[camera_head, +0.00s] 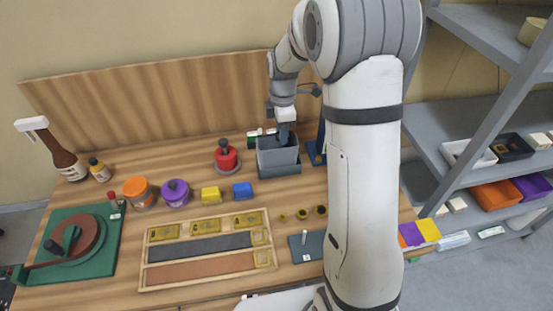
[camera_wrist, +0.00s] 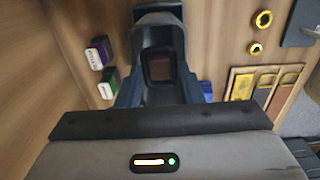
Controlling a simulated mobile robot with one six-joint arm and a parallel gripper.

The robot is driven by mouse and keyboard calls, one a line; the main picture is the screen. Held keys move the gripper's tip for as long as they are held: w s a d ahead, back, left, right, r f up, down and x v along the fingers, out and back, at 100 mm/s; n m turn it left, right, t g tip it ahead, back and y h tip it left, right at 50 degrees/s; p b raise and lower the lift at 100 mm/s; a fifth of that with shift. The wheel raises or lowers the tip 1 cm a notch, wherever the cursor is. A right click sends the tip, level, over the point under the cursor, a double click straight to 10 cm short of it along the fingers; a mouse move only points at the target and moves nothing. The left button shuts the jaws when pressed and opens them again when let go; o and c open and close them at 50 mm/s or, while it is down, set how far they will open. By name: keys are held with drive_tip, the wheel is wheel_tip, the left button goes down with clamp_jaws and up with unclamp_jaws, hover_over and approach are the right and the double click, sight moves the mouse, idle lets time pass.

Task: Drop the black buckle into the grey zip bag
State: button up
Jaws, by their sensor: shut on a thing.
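The grey zip bag (camera_head: 278,158) stands upright and open-topped at the back of the table, in a darker grey holder. My gripper (camera_head: 284,137) points down over its mouth, with the fingertips at or just inside the opening. In the wrist view the bag's grey wall (camera_wrist: 158,35) surrounds the space between my two bluish fingers. The black buckle (camera_wrist: 159,54), a squarish dark frame with brown showing through it, sits between the fingers. My gripper is shut on it. The buckle is hidden in the head view, and its exact height in the bag cannot be told.
A red knobbed weight (camera_head: 226,158) and a blue block (camera_head: 242,191) stand left of the bag. A wooden tray (camera_head: 142,270) lies in front. A shelf rack (camera_head: 500,95) stands at right.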

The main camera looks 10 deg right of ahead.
drive_tip(key=shift+f, duration=0.45)
drive_tip(key=o, duration=1)
drive_tip(key=shift+o, duration=0.2)
drive_tip(key=shift+r, duration=0.1)
wheel_tip(320, 180, up, 8)
drive_tip(key=shift+f+b, duration=0.25)
drive_tip(key=shift+b, duration=0.5)
drive_tip(key=shift+r, duration=0.1)
